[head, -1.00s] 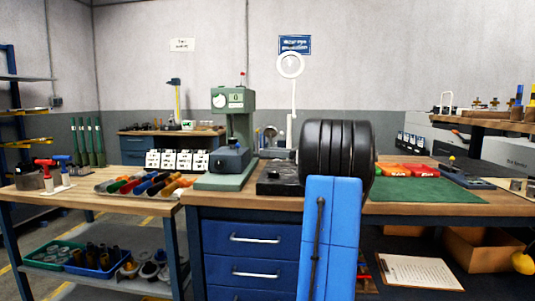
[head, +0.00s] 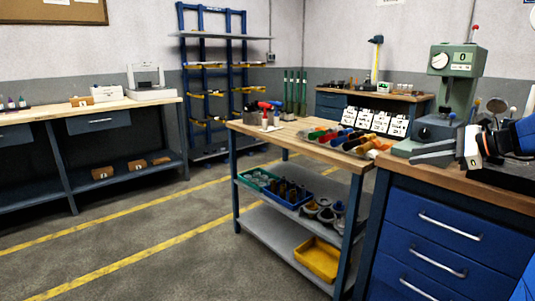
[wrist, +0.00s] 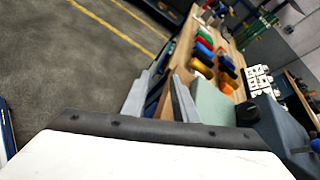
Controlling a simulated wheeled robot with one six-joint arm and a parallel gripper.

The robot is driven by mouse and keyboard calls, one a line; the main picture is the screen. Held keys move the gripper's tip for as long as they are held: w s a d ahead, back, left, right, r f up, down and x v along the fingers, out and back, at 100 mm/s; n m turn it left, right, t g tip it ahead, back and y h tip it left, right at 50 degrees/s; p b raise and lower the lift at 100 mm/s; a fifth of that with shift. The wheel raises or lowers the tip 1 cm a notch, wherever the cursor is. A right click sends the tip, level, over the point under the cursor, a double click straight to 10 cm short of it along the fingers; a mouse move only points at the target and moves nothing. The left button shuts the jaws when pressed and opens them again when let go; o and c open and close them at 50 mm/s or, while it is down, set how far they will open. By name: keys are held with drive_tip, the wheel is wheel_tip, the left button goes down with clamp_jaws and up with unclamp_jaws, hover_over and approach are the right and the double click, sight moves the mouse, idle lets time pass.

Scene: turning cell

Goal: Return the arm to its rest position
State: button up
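My gripper (head: 418,153) is at the right of the head view, its two grey fingers pointing left past the front of the green gauge stand (head: 455,75). In the wrist view the fingers of my gripper (wrist: 162,84) stand apart, with nothing held between them. The white wrist housing and part of my blue arm show at the right edge of the head view; the rest of the arm is cut off.
The blue drawer bench (head: 420,245) is below my gripper. A wooden-topped cart (head: 325,152) with colored-handled tools (head: 345,138) stands to its left. A long bench (head: 90,110) is at far left. Open floor (head: 130,215) with yellow lines lies between.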

drive_tip(key=s+a+f+n+g+h, duration=0.25)
drive_tip(key=s+a+f+n, duration=0.25)
drive_tip(key=s+a, duration=0.3)
drive_tip(key=s+a+f+n+g+h, duration=0.1)
drive_tip(key=s+a+f+n+g, duration=0.2)
drive_tip(key=s+a+f+n, duration=0.5)
drive_tip(key=s+a+f+n+h, duration=0.2)
drive_tip(key=s+f+n, duration=0.2)
drive_tip(key=s, duration=0.3)
drive_tip(key=s+a+f+n+h, duration=0.1)
drive_tip(key=s+f+n+h, duration=0.2)
drive_tip(key=s, duration=0.4)
drive_tip(key=shift+a+f+n+t, duration=0.35)
drive_tip(key=shift+f+n, duration=0.3)
drive_tip(key=shift+n, duration=0.75)
